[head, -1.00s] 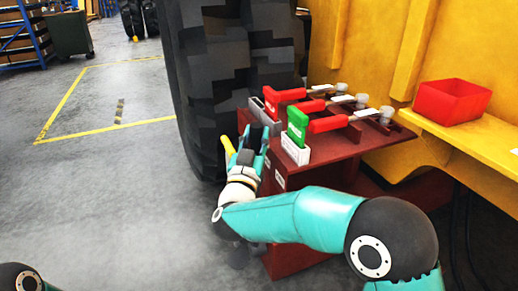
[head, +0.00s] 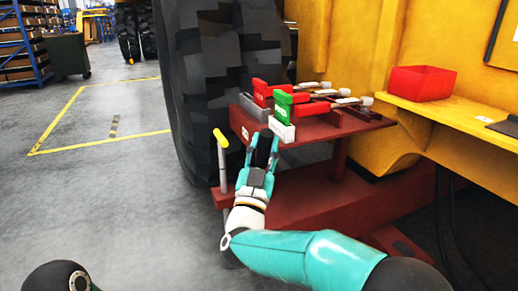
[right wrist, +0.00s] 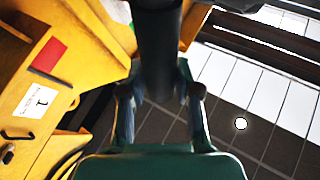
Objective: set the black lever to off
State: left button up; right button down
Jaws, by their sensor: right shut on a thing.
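The black lever (head: 264,147) stands in front of the red stand, its dark grip showing above my right fingers. My right gripper (head: 262,170) is shut on it. In the right wrist view the thick black cylinder (right wrist: 159,50) of the lever runs up between the two fingers (right wrist: 160,105). The foot of the lever and any on or off marking are hidden or too small to read. My left gripper is out of view.
A yellow-topped lever (head: 221,138) stands just left of my right gripper. Behind are a green handle (head: 283,104), red handles (head: 262,90) and the red stand (head: 330,128). A large tyre (head: 222,80) is at the back. A red bin (head: 422,82) sits on the yellow ledge (head: 450,117).

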jog(key=shift+d+f, duration=0.2)
jog(key=shift+d, duration=0.2)
jog(key=c, duration=0.8)
grip_release()
jog(key=shift+r+m, duration=0.1)
jog(key=shift+m, duration=0.2)
jog(key=shift+s+a+r, duration=0.1)
jog(key=shift+a, duration=0.1)
jog(key=shift+s+a+f, duration=0.1)
jog(key=shift+s+f, duration=0.1)
jog(key=shift+s, duration=0.1)
jog(key=v, duration=1.1)
jog(key=shift+s+f, duration=0.1)
jog(key=shift+f, duration=0.05)
